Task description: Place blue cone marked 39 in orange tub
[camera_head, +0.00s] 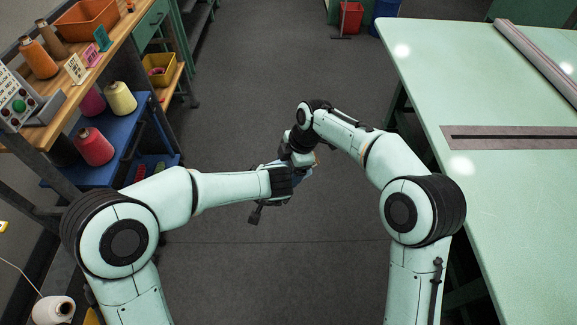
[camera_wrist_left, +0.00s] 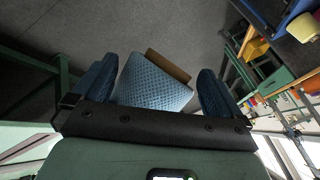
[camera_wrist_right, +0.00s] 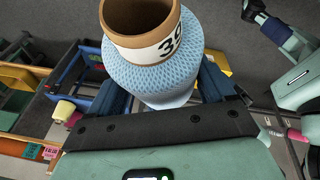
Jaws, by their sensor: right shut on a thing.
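The blue cone (camera_wrist_right: 155,75) is a light blue woven yarn cone with a brown tube end and a white label showing 39. My right gripper (camera_wrist_right: 163,85) is shut on it. In the left wrist view the cone (camera_wrist_left: 155,82) shows between the fingers of my left gripper (camera_wrist_left: 154,85), which are apart, with a gap beside the right finger. In the head view both grippers meet over the floor, and the cone is mostly hidden by the wrists. The orange tub (camera_head: 86,18) stands on the wooden shelf top at the upper left.
Cones, small number cards (camera_head: 75,68) and a control box (camera_head: 17,103) crowd the wooden shelf. Yarn cones stand on a blue lower shelf (camera_head: 112,150). A yellow bin (camera_head: 160,68) is behind. A long pale green table (camera_head: 500,190) lies right. The floor between is clear.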

